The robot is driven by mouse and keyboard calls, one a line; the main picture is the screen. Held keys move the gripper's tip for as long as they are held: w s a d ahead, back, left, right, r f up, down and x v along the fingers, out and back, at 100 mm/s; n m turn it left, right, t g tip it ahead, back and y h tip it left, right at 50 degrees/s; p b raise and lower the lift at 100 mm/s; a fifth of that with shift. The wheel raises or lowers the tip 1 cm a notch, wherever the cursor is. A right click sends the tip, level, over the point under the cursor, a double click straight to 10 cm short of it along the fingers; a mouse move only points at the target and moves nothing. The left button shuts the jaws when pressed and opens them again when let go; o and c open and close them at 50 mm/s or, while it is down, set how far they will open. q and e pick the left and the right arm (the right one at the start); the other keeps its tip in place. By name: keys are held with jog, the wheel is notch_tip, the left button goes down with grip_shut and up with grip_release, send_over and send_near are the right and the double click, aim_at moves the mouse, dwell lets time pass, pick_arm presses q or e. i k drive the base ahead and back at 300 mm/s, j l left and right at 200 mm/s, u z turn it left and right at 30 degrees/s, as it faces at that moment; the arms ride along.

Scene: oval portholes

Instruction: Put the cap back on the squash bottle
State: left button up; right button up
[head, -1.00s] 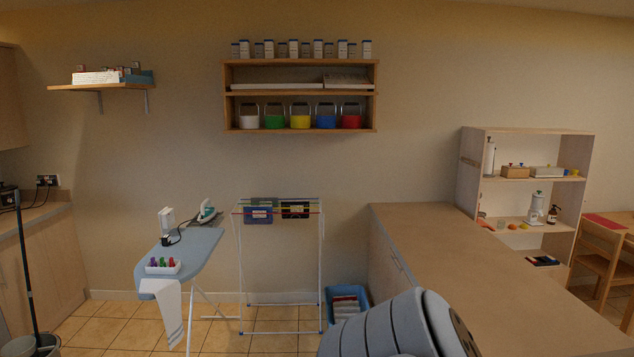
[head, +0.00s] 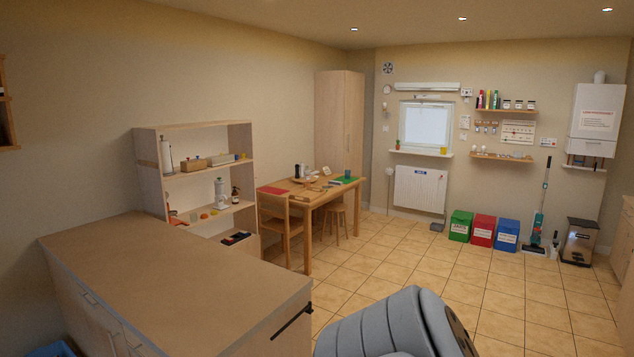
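I cannot make out a squash bottle or its cap for certain from here. A small dark bottle (head: 235,195) stands on the middle shelf of the open shelf unit, beside a white dispenser-like item (head: 220,192). Small upright items (head: 301,171) stand on the wooden table (head: 312,197) beyond, too small to tell apart. Neither of my grippers is in view. A grey rounded part of my own body shows at the bottom.
A long counter (head: 170,275) fills the lower left. The open shelf unit (head: 150,187) stands behind it. A chair (head: 275,221) and a stool (head: 337,222) are at the table. Green (head: 459,226), red (head: 481,231) and blue (head: 507,235) bins line the far wall. Tiled floor is clear on the right.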

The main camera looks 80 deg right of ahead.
aim_at(306, 176)
jog(key=z, duration=2.55)
jog(key=i+l+z, duration=0.15)
jog(key=i+z, duration=0.3)
jog(key=i, duration=0.4)
jog(key=i+j+z, duration=0.15)
jog(key=i+z, duration=0.3)
jog(key=i, duration=0.35)
jog(key=i+z, duration=0.25)
jog(key=i, duration=1.45)
jog(key=i+u, duration=0.45)
jog(key=i, duration=0.25)
jog(key=i+l+u, duration=0.2)
jog(key=i+u, duration=0.3)
jog(key=i, duration=0.2)
jog(key=i+j+u, duration=0.3)
jog(key=i, duration=0.4)
jog(key=i+u, duration=0.3)
jog(key=i, duration=0.45)
jog(key=i+j+z, duration=0.15)
jog(key=i+j, duration=0.15)
jog(key=i, duration=0.15)
